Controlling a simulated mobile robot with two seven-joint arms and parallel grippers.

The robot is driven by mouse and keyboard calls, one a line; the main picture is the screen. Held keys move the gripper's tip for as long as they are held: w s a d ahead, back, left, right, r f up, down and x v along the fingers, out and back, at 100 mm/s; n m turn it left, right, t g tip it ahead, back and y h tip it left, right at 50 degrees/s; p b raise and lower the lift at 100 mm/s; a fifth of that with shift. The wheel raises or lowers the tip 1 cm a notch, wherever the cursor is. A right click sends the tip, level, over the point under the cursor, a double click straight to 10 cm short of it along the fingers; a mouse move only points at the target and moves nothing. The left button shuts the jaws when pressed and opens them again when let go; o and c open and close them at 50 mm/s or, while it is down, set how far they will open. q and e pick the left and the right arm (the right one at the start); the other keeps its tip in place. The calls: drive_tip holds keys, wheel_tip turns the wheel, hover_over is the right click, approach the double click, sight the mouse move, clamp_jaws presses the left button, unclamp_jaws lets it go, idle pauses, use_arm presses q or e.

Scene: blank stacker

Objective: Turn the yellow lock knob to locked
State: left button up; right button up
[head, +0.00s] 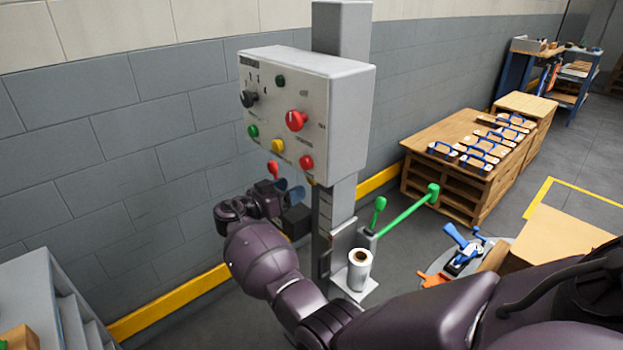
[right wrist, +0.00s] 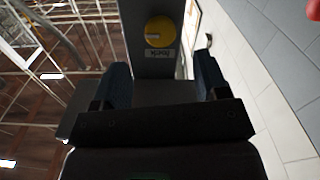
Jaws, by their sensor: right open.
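The yellow lock knob (right wrist: 159,31) is a round disc with a pale line on its left half, in the right wrist view. It sits on a dark grey surface above a small label whose lettering appears upside down. My right gripper (right wrist: 163,80) is open, its two dark fingers apart, with the knob beyond the gap between them and not touched. In the head view my right gripper (head: 284,194) is just below the control box (head: 345,95). I cannot make out the lock knob clearly there. My left gripper is not in view.
The box front carries a red knob (head: 296,121), a black knob (head: 250,99) and several coloured buttons. A red-tipped lever (head: 273,169) hangs below its front. The post (head: 340,215), a green-handled lever (head: 410,207) and a white roll (head: 359,270) stand right of my gripper.

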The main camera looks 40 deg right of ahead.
sight(311, 185)
drive_tip(key=d, duration=0.6)
drive_tip(key=shift+w+d, duration=0.25)
drive_tip(key=shift+d, duration=0.6)
drive_tip(key=shift+c, duration=0.3)
drive_tip(key=c, duration=0.9)
drive_tip(key=shift+o, duration=0.2)
